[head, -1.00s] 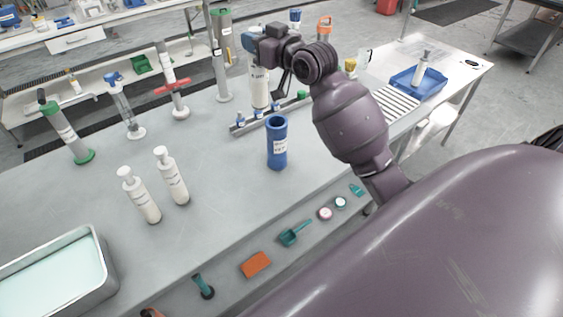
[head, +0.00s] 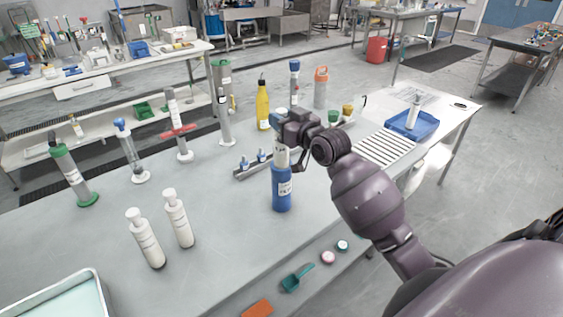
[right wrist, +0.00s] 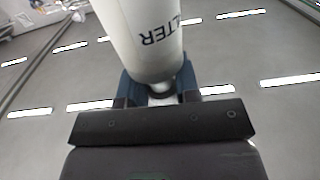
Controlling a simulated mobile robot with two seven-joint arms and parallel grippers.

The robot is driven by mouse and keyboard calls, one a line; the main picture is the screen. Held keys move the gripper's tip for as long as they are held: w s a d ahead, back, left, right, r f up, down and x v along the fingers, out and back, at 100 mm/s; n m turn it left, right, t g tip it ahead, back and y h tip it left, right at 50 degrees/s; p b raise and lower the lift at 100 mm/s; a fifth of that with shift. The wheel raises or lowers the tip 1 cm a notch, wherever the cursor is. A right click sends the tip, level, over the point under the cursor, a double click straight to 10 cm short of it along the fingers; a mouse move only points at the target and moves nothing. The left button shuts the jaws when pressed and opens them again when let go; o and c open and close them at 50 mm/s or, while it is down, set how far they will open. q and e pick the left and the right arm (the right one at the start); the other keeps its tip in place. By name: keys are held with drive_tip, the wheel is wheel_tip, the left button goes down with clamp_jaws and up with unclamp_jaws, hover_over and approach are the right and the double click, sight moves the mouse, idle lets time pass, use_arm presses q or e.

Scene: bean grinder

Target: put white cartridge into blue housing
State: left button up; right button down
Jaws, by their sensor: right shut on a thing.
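The blue housing (head: 281,190) stands upright on the grey bench in the middle of the head view. The white cartridge (head: 281,156) is upright in line with its mouth, and its lower end meets the housing's rim in the picture. I cannot tell how far it reaches inside. My right gripper (head: 281,126) is shut on the cartridge's top end. In the right wrist view, the blue fingertips (right wrist: 160,88) grip the narrow neck of the cartridge (right wrist: 148,35), which has dark lettering. My left gripper is not in view.
Two other white cartridges (head: 145,240) (head: 178,218) stand to the left. A rail with blue-topped parts (head: 246,168) lies behind the housing. A yellow bottle (head: 263,105) stands further back, and a blue tray (head: 412,125) is at right.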

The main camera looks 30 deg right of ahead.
sight(287, 160)
wheel_tip(287, 160, down, 12)
drive_tip(key=shift+r+b, duration=0.15)
drive_tip(key=shift+b, duration=0.6)
drive_tip(key=shift+f, duration=0.3)
drive_tip(key=c, duration=0.8)
unclamp_jaws()
drive_tip(key=shift+c, duration=0.2)
drive_tip(key=shift+s+r, duration=0.1)
drive_tip(key=shift+r, duration=0.1)
drive_tip(key=s+d, duration=0.1)
drive_tip(key=s, duration=1)
drive_tip(key=s+a+f+g+h, duration=0.1)
drive_tip(key=s+a+f+g, duration=0.2)
drive_tip(key=s+f, duration=0.6)
drive_tip(key=s+a+f+g+h, duration=0.1)
drive_tip(key=s+a+f+g, duration=0.2)
drive_tip(key=s+a+f, duration=0.5)
wheel_tip(287, 160, down, 5)
drive_tip(key=shift+s+a+f, duration=0.1)
drive_tip(key=shift+s+a, duration=0.1)
drive_tip(key=shift+s, duration=0.55)
